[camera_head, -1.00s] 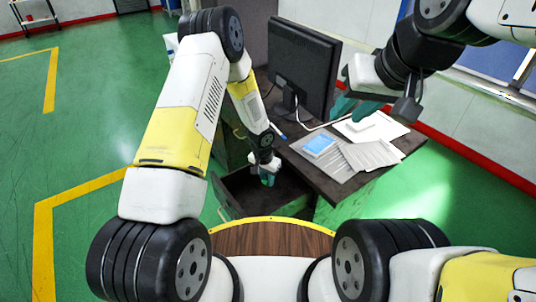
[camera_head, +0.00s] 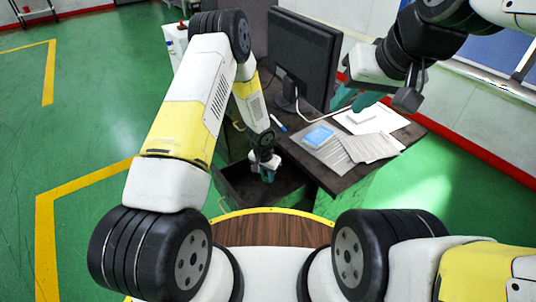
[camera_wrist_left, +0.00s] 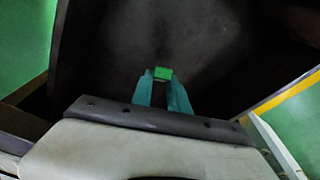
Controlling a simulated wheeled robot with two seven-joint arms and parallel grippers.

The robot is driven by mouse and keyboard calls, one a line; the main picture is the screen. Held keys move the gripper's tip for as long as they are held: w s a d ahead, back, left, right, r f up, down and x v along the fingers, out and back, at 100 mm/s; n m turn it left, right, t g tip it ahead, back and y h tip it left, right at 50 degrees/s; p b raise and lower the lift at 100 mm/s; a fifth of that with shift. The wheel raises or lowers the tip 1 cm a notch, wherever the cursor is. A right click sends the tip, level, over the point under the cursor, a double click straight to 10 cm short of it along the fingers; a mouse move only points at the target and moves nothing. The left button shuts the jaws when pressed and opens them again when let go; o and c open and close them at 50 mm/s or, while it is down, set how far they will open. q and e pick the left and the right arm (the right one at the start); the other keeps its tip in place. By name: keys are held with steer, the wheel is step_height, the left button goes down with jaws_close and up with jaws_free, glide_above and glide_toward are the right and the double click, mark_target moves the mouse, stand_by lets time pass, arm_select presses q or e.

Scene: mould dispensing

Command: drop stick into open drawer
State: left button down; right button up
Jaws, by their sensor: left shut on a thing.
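The open drawer (camera_head: 224,192) is pulled out of the desk, left of the desktop; its dark inside (camera_wrist_left: 215,35) fills much of the left wrist view. My left gripper (camera_head: 267,176) points down over the drawer opening. In the wrist view, its teal fingers (camera_wrist_left: 163,88) are shut on a small green stick (camera_wrist_left: 163,73), seen nearly end-on between the fingertips. The stick's lower part and its height above the drawer floor cannot be made out. My right gripper (camera_head: 355,99) hangs above the desk's right part, with its teal fingers apart and nothing seen between them.
Drawer walls surround my left gripper. Open green floor (camera_head: 90,110) lies left.

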arm_select(q)
steer(key=shift+f, duration=0.9)
steer(key=c, duration=1.2)
jaws_free()
steer(key=r, duration=0.5)
steer(key=s+r, duration=0.1)
steer(key=r, duration=0.1)
steer(key=shift+a+r, duration=0.3)
